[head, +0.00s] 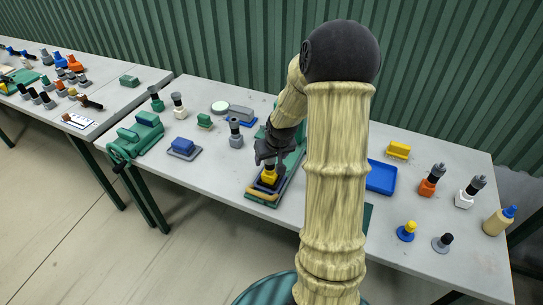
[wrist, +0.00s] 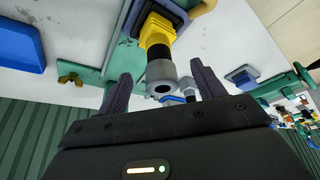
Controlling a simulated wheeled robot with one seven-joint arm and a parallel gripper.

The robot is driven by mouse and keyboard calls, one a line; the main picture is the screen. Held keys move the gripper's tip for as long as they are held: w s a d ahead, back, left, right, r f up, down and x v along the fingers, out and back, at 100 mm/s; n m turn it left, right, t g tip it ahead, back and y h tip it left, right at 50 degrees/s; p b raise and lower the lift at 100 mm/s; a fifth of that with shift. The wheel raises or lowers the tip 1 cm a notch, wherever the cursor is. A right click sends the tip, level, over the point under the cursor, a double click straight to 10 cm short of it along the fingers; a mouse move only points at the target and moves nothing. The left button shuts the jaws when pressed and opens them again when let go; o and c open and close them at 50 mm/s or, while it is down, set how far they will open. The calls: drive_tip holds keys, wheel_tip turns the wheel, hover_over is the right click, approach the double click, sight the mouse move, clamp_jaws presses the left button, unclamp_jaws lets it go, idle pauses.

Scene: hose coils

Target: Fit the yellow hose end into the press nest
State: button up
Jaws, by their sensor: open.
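The yellow hose end (head: 269,174) stands at the front of a green press (head: 283,186), over its dark nest. In the wrist view the yellow hose end (wrist: 157,32) carries a grey collar with a dark hole facing the camera. Its far end meets the dark and blue nest area (wrist: 172,10); how deep it sits is hidden. My gripper (head: 268,156) is right above it. In the wrist view my gripper (wrist: 161,74) is open, one finger on each side of the grey collar, with gaps visible.
A tan handle (head: 262,196) lies across the press front. A grey fitting (head: 236,133) and a blue block on a grey plate (head: 183,147) stand to the left. A blue tray (head: 381,177) and several coloured fittings lie to the right. Free table shows left of the press.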

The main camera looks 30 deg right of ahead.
drive_tip(key=shift+s+r, duration=0.15)
drive_tip(key=shift+r, duration=0.25)
drive_tip(key=d+p+v, duration=0.1)
drive_tip(key=p+v, duration=0.1)
drive_tip(key=v, duration=1.5)
drive_tip(key=shift+a, duration=0.5)
drive_tip(key=shift+r, duration=0.1)
idle(0.5)
drive_tip(key=s+a+f+g, duration=0.1)
drive_tip(key=s+a+f, duration=0.2)
drive_tip(key=s+a, duration=0.2)
drive_tip(key=s+a+f+n, duration=0.1)
drive_tip(key=s+a+f, duration=0.3)
drive_tip(key=a, duration=0.5)
drive_tip(key=shift+s+f+g+y, duration=0.2)
drive_tip(key=shift+s+g+y, duration=0.15)
drive_tip(key=shift+s, duration=0.4)
drive_tip(key=shift+a, duration=0.1)
